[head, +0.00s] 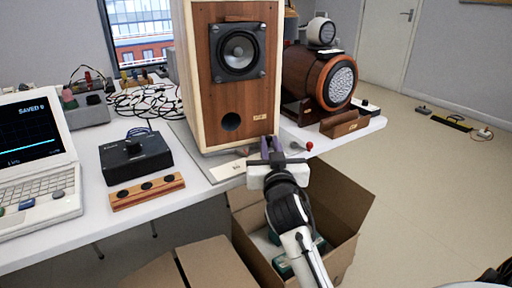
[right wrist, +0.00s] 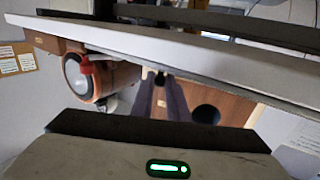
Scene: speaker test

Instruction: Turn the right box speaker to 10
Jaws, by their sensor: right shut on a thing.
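The box speaker (head: 205,100) is a tall wooden cabinet with a dark round driver and a port below, standing at the table's front edge. Only one such box is clearly seen. A grey plate (head: 205,167) lies under it, with a white label (head: 228,171) whose print is too small to read. My right gripper (head: 271,148) is at the lower right front corner of the speaker, shut on a small dark peg, which shows between the fingertips in the right wrist view (right wrist: 160,78). My left gripper is out of view.
A brown barrel speaker (head: 302,75) stands right of the box. An open carton (head: 345,205) is below the table edge, around my right arm.

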